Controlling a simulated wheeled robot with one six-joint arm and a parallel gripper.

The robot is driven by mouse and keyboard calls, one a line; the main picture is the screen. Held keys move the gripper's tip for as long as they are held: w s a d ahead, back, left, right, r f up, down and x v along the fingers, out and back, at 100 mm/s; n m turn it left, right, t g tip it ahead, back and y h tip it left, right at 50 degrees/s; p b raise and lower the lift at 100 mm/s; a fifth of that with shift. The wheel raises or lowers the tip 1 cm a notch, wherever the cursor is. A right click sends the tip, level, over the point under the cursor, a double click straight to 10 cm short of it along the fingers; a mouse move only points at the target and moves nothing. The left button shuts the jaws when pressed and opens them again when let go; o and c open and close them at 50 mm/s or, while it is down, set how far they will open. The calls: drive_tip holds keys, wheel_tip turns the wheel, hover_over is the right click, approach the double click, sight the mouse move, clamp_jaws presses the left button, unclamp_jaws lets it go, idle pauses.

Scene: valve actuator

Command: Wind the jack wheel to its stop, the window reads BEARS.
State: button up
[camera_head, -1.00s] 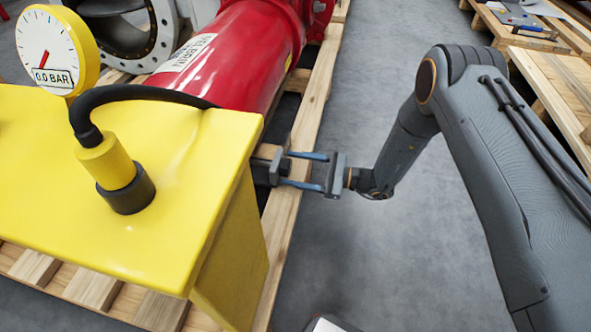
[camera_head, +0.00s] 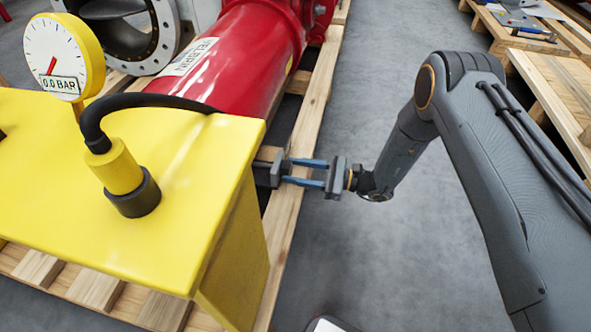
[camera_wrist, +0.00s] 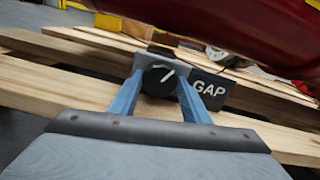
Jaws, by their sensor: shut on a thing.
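The jack wheel (camera_wrist: 159,80) is a dark round knob with a white mark, seen in the wrist view; its mark slants up to the right. The window (camera_wrist: 209,88) beside it is a dark plate that reads GAP in white letters. My gripper (camera_head: 283,172) is at the right side of the yellow frame, its blue fingers pointing left at a dark block. In the wrist view the fingers stand on either side of the wheel and are shut on it. In the head view the wheel and window text are hidden.
A yellow frame (camera_head: 205,165) with a hose and a gauge (camera_head: 62,57) reading 0.0 BAR stands at the left. A red cylinder (camera_head: 245,65) lies behind on a wooden pallet (camera_head: 285,225). Grey floor (camera_head: 345,245) is clear to the right, with more pallets at the upper right.

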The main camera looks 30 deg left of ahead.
drive_tip(key=m+p, duration=0.1)
drive_tip(key=m, duration=0.4)
drive_tip(key=shift+m, duration=2.5)
drive_tip(key=o, duration=1)
drive_tip(key=shift+o, duration=0.2)
